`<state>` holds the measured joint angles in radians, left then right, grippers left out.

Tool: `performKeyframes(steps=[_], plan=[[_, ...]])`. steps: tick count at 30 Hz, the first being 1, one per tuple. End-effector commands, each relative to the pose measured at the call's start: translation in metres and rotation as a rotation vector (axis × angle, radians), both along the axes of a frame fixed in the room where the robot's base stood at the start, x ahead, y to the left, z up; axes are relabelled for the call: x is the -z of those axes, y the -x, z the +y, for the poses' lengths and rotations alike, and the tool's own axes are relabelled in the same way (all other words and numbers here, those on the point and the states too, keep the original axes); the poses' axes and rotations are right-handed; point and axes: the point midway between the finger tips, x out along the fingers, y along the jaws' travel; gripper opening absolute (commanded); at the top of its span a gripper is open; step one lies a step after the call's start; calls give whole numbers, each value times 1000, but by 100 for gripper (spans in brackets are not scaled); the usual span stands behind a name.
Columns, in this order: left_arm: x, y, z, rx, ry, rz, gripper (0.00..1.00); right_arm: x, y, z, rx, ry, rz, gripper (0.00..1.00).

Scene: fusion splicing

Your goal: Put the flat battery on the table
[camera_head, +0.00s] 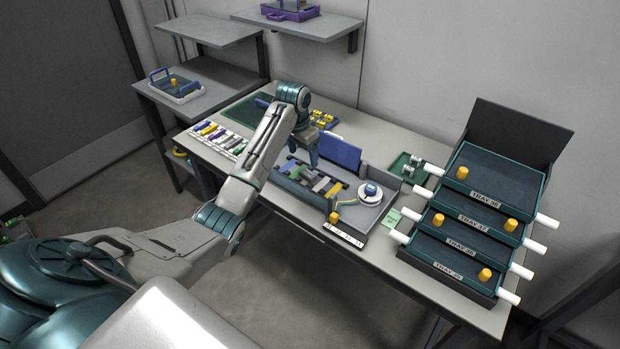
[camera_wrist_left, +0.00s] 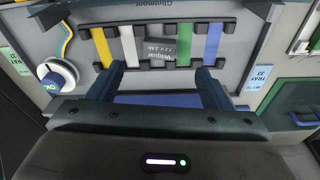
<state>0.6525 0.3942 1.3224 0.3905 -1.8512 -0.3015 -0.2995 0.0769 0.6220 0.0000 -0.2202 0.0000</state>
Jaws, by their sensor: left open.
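My left gripper (camera_head: 314,160) is over the tray unit. In the left wrist view my left gripper (camera_wrist_left: 160,75) is open, with one finger on each side of the battery's near end and nothing visible held. The battery cannot be made out clearly in the head view. My right gripper is not in view.
A blue panel (camera_head: 340,152) rises behind the tray unit. A white-and-blue round button (camera_head: 370,191) is at its right. Stacked dark trays (camera_head: 495,180) with white handles fill the table's right end. Coloured pieces lie in a rack (camera_head: 219,138) at the left.

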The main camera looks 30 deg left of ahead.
Motion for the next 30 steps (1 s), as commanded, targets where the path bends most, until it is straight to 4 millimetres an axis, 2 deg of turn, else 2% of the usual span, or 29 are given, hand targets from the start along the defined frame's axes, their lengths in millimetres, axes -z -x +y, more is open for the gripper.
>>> performKeyframes(steps=[3,7,11,19,28,29,30], plan=[[18,-3,-1,0,0,1,73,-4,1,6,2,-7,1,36],[30,-5,-1,1,0,-1,73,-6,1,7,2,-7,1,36],[39,-8,-3,1,1,0,73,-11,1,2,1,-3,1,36],[75,-17,-6,1,0,0,73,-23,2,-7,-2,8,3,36],[83,-18,-6,1,-2,-2,73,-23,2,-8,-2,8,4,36],[83,-18,-6,1,-2,-2,71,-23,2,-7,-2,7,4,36],[83,-18,-6,1,-2,-2,63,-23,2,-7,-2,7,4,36]])
